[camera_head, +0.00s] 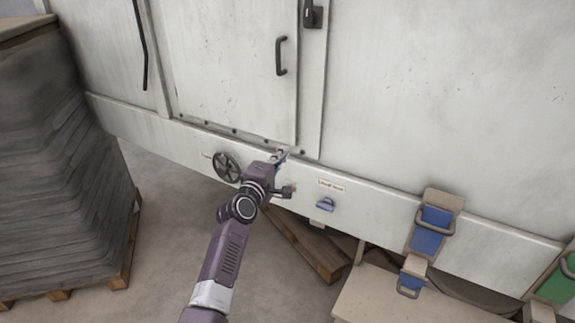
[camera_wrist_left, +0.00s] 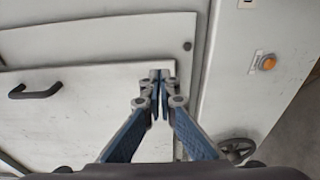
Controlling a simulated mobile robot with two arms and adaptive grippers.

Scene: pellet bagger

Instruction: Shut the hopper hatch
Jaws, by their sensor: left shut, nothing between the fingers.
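The hopper hatch (camera_head: 225,60) appears to be the white panel with a black handle (camera_head: 281,56) on the front of the white machine. In the left wrist view the hatch (camera_wrist_left: 100,105) fills the left side, with its handle (camera_wrist_left: 36,90) at far left. A dark line runs along its edge; I cannot tell how far it stands from the frame. My left gripper (camera_head: 284,153) is shut and empty at the hatch's lower right corner. In the left wrist view its fingertips (camera_wrist_left: 160,75) overlap that corner; contact is unclear. My right gripper is out of view.
A handwheel (camera_head: 227,166) sits just left of my left wrist. A black latch (camera_head: 313,14) is right of the hatch. Blue clasps (camera_head: 430,229) and a green one (camera_head: 560,280) line the lower right. A tall grey stack (camera_head: 65,170) stands at left. An orange button (camera_wrist_left: 268,62) shows in the wrist view.

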